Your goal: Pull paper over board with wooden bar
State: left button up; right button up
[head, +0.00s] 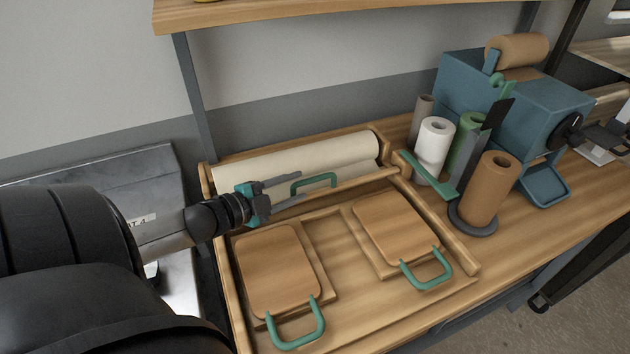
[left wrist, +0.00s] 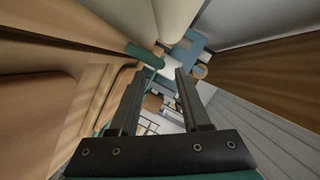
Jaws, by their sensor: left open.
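The cream paper roll (head: 300,160) lies in a wooden cradle at the back of the station, and it also shows at the top of the left wrist view (left wrist: 172,18). The wooden bar (head: 352,184) lies in front of the roll and carries a green handle (head: 314,181). My left gripper (head: 298,189) is open, with its fingers pointing right beside the handle. In the left wrist view the handle (left wrist: 145,55) is just beyond the fingertips, and nothing is gripped. Two wooden boards with green handles, a left board (head: 275,268) and a right board (head: 393,225), lie in front.
A white roll (head: 434,142), a green roll (head: 466,138) and a brown roll (head: 487,188) stand to the right. A blue machine (head: 535,105) stands behind them. A wooden shelf (head: 330,12) hangs above. The frame's raised rim (head: 445,232) borders the boards.

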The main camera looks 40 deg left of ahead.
aim_at(308, 183)
pick_arm(q)
jog(key=shift+b+x, duration=0.65)
jog(key=shift+x, duration=2.6)
grip_shut()
